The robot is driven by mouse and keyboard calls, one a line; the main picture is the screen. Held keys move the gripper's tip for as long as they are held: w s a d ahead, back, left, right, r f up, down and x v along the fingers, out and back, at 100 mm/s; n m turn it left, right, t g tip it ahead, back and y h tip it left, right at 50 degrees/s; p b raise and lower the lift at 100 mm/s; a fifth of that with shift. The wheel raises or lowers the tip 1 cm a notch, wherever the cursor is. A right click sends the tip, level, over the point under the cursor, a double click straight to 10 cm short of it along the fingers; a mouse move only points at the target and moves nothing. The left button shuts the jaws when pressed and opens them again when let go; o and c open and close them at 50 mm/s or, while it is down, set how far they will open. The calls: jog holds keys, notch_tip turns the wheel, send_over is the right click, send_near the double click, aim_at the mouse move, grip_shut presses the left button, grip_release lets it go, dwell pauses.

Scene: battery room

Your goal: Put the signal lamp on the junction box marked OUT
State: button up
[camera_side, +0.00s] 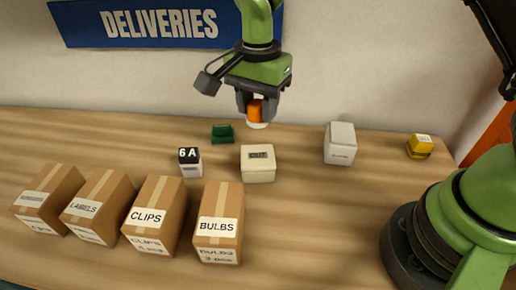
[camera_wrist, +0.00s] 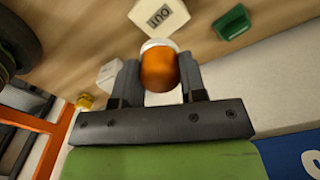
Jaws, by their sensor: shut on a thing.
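My gripper (camera_side: 257,106) is shut on the signal lamp (camera_side: 254,110), an orange dome with a white base. The lamp hangs in the air behind and above the junction box marked OUT (camera_side: 258,164), a pale box with a dark label on top. In the wrist view the lamp (camera_wrist: 159,68) sits between the two fingers of my gripper (camera_wrist: 158,82), and the OUT box (camera_wrist: 160,18) shows beyond it. The lamp and the box are apart. The top of the OUT box is bare.
A green block (camera_side: 222,134) and a block marked 6 A (camera_side: 190,162) stand left of the OUT box. Another pale box (camera_side: 340,143) and a yellow block (camera_side: 419,146) stand to the right. Several cardboard boxes, including BULBS (camera_side: 219,222), line the front.

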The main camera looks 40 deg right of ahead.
aim_at(258, 103)
notch_tip(258, 103, down, 8)
jog(key=shift+f, duration=0.25)
jog(key=shift+f, duration=0.1)
jog(key=o, duration=0.9)
notch_tip(258, 103, up, 12)
jog(key=shift+r, duration=0.15)
